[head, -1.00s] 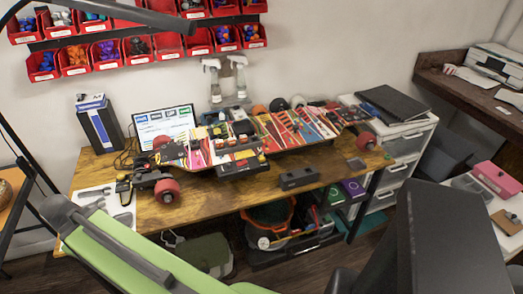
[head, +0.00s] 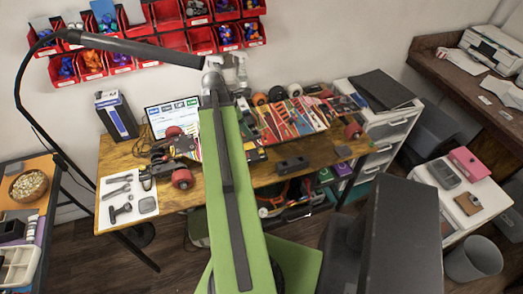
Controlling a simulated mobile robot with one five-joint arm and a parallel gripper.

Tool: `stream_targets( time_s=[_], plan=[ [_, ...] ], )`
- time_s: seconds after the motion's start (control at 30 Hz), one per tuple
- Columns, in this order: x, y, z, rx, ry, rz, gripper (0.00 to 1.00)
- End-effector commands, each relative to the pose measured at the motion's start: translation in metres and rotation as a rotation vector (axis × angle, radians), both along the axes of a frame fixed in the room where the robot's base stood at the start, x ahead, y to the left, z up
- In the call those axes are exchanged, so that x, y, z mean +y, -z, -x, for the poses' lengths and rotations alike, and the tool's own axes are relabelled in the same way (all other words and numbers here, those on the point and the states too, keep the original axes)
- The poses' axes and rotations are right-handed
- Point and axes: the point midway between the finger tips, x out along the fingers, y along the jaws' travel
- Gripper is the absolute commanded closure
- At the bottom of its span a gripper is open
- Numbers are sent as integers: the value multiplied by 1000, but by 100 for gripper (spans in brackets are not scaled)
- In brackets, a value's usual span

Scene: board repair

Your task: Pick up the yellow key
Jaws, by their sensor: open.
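I cannot make out a yellow key; small yellow bits show among the coloured strips on the skateboard-like board (head: 285,120), too small to name. The board rests on the wooden workbench (head: 270,178). My green arm stands upright across the middle of the head view and covers part of the board and the bench.
A white sheet with grey tools (head: 126,205) lies at the bench's left. A dark lamp-like rod (head: 140,48) crosses the upper left. Red bins (head: 175,42) hang on the wall. A drawer unit (head: 393,128) stands at right.

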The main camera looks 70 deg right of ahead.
Motion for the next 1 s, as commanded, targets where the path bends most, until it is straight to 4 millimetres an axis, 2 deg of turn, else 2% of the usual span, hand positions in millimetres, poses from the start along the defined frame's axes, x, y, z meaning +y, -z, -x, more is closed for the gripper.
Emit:
stream_targets(
  time_s=[0.03,0.4,0.5,0.73,1.0],
  plan=[
    [-2,18,3,0,1,0,53],
    [-22,94,26,0,2,1,53],
    [-25,102,30,0,2,1,53],
    [-27,105,32,-1,2,0,53],
    [-37,148,44,-1,3,0,53]
  ],
)
